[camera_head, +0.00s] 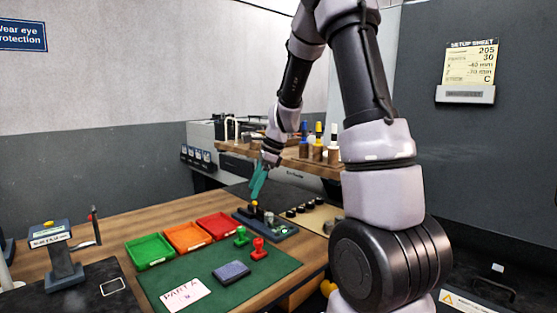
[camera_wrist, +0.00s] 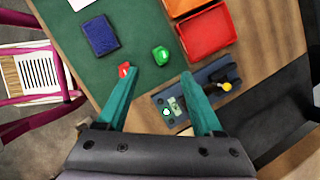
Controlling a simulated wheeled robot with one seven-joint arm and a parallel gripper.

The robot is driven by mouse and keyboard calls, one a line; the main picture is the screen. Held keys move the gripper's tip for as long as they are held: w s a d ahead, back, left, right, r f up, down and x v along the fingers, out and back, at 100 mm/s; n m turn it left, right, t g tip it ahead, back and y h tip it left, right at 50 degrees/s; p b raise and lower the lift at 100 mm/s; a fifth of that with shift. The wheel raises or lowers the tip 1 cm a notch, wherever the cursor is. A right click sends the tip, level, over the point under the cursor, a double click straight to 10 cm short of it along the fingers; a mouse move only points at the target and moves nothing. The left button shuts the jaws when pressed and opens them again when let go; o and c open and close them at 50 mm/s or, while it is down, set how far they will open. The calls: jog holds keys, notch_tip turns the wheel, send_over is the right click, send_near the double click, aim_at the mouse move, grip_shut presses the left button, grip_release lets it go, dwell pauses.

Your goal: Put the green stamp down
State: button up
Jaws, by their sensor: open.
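The green stamp (camera_head: 241,238) stands upright on the green mat (camera_head: 215,294), near the mat's back right edge. In the wrist view the green stamp (camera_wrist: 161,55) shows from above, just beyond the gap between my fingertips. My gripper (camera_head: 255,195) is raised above the bench, with teal fingers pointing down. In the wrist view my gripper (camera_wrist: 160,73) is open with nothing between its fingers. It is apart from the green stamp. The red stamp (camera_head: 258,248) stands beside the green one; in the wrist view it shows (camera_wrist: 125,70) by the left fingertip.
A dark blue ink pad (camera_head: 231,271) and a "PART A" card (camera_head: 184,295) lie on the mat. Green (camera_head: 149,251), orange (camera_head: 187,236) and red (camera_head: 220,225) trays line its back edge. A blue-grey fixture (camera_head: 266,224) with a yellow knob stands behind the stamps.

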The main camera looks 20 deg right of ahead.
jog(key=s+d+r+n+t+h, duration=0.1)
jog(key=s+r+n+t, duration=0.1)
jog(key=s+r+n, duration=0.6)
jog(key=s+r+n+t+h, duration=0.1)
jog(key=s+r+n+t, duration=0.2)
jog(key=s+r+n, duration=0.4)
jog(key=s+r, duration=0.3)
jog(key=s, duration=0.6)
jog(key=shift+d+r+n, duration=0.15)
jog(key=shift+d+n, duration=0.2)
jog(key=shift+n, duration=0.05)
